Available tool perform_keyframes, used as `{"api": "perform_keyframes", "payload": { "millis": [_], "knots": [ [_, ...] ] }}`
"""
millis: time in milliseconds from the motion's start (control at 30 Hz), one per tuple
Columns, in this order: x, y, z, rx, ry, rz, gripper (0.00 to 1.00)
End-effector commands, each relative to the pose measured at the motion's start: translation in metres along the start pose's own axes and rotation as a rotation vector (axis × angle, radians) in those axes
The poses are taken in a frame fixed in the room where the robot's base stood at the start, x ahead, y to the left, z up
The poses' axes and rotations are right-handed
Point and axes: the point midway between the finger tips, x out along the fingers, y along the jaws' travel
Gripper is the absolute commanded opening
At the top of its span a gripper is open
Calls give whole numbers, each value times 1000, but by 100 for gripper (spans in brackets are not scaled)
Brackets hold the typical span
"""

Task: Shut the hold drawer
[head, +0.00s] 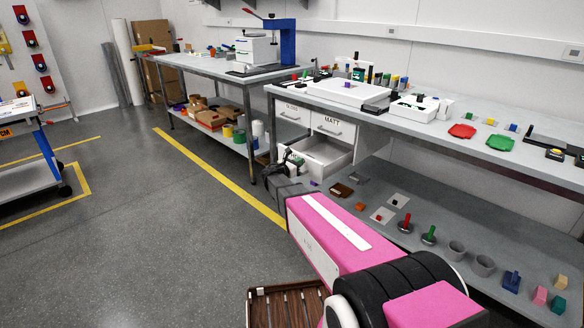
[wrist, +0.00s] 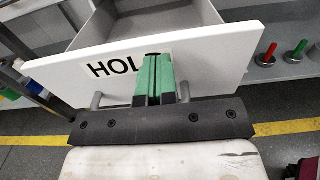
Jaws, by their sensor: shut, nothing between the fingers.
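The hold drawer stands open under the right-hand bench, below the MATT drawer (head: 332,127). In the head view its grey box (head: 336,164) shows, and my arm and gripper (head: 291,160) are at its front. The empty-looking inside shows behind the front. My gripper (wrist: 153,58) has its green fingers together with nothing between them, at the middle of the front. Parts of the grey handle (wrist: 98,100) show beside the fingers. I cannot tell whether the fingers touch the front.
The lower shelf (head: 450,205) right of the drawer holds blocks, cups and a red-handled stamp (head: 405,223). A bench leg (head: 272,130) stands left of the drawer. A slatted brown tray (head: 285,305) is near my base.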

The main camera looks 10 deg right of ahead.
Motion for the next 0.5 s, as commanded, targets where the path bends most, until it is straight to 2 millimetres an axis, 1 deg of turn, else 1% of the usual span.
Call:
{"api": "perform_keyframes", "payload": {
  "millis": [33, 167, 500],
  "knots": [
    [6, 0, 0, 0, 0, -1, 0],
    [12, 0, 0, 0, 0, 0, 0],
    [13, 0, 0, 0, 0, 0, 0]
  ]
}}
